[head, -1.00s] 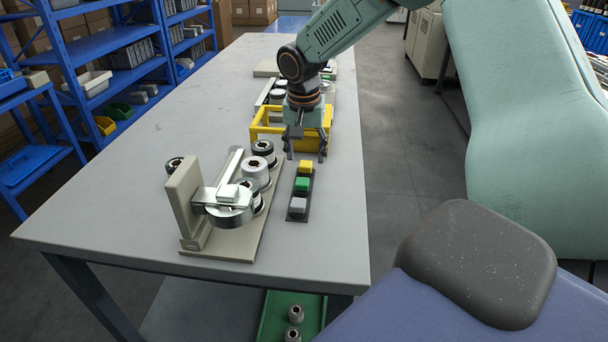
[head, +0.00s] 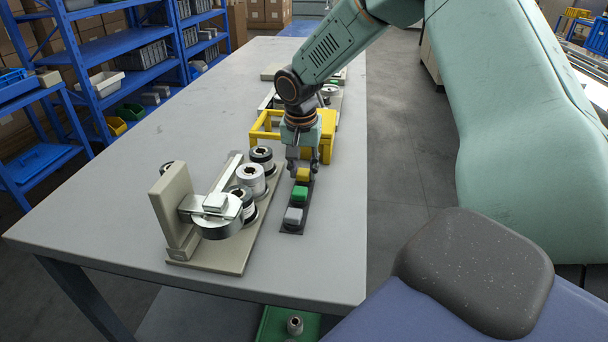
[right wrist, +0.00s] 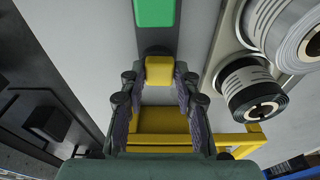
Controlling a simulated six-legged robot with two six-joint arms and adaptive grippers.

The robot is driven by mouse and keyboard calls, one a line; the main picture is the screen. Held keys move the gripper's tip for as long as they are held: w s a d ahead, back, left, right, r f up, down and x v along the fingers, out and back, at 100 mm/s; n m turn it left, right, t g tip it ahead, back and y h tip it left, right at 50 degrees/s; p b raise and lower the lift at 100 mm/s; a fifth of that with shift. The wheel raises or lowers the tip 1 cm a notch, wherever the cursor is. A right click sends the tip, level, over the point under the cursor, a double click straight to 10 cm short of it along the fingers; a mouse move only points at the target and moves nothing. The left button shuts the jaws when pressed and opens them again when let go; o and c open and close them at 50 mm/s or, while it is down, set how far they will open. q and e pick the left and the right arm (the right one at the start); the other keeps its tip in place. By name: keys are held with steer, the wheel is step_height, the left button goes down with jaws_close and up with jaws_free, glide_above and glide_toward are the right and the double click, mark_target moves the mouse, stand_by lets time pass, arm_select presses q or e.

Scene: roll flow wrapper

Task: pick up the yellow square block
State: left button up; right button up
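The yellow square block (head: 303,174) sits at the far end of a dark strip (head: 291,229), in line with a green block (head: 299,194) and a grey-white block (head: 293,215). My right gripper (head: 302,175) is lowered over the yellow block from above. In the right wrist view the yellow block (right wrist: 159,71) lies between the tips of the open fingers (right wrist: 160,88), with the green block (right wrist: 154,12) beyond it. A small gap seems to show beside the block; contact is not clear. My left gripper is not in view.
A yellow frame (head: 264,124) stands just behind the gripper. A beige roll fixture (head: 205,255) with several rolls stands close left of the strip. The table's right edge is near the strip. The table (head: 120,200) is clear at left.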

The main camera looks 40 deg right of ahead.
steer(key=shift+c, duration=1.5)
steer(key=shift+s+d, duration=0.25)
steer(key=shift+d, duration=0.05)
steer(key=shift+w, duration=0.1)
